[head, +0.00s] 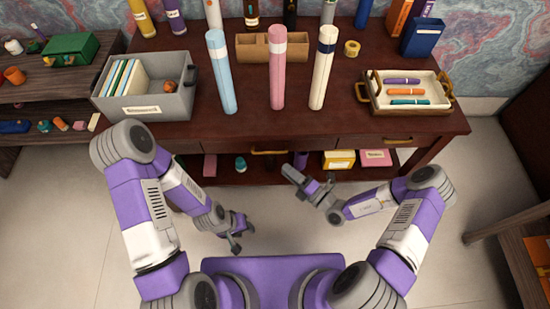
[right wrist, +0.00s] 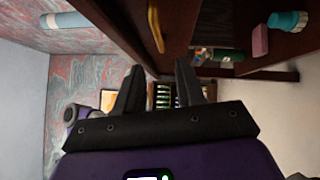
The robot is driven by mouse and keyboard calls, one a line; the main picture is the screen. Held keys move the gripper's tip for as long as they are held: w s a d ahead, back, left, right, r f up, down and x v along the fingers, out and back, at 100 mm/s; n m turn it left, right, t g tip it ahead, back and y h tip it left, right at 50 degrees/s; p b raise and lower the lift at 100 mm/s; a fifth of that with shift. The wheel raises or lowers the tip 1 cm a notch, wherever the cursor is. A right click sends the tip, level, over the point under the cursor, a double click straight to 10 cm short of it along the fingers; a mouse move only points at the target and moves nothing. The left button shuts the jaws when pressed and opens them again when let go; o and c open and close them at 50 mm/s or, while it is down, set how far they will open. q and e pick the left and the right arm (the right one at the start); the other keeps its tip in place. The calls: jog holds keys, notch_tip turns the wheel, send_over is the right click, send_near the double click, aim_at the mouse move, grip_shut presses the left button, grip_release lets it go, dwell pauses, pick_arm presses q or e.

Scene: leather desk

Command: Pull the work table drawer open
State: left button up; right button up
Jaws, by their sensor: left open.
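The dark wooden work table (head: 345,128) stands ahead of me, with drawers along its front edge. A brass handle (head: 270,152) sits on the middle drawer front, and another brass handle (head: 398,140) on the right one. The drawers look shut. My right gripper (head: 288,178) is just in front of the table, a little right of and below the middle handle, apart from it. In the right wrist view its two fingers (right wrist: 158,85) are spread with nothing between them, and a brass handle (right wrist: 156,25) shows beyond the fingertips. My left gripper (head: 240,240) is open and empty, low over the floor.
On the tabletop stand a grey bin (head: 145,100), several tall tubes (head: 277,80), a wooden holder (head: 272,47) and a tray of markers (head: 408,109). A lower shelf holds a yellow box (head: 339,160) and a pink box (head: 376,158). The floor before the table is clear.

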jog(key=b+x, duration=0.1)
jog(key=x, duration=0.6)
jog(key=shift+w+d+m+t+b, duration=0.3)
jog(key=shift+w+b, duration=0.1)
jog(key=shift+w, duration=0.15)
jog(key=shift+r, duration=0.1)
grip_shut()
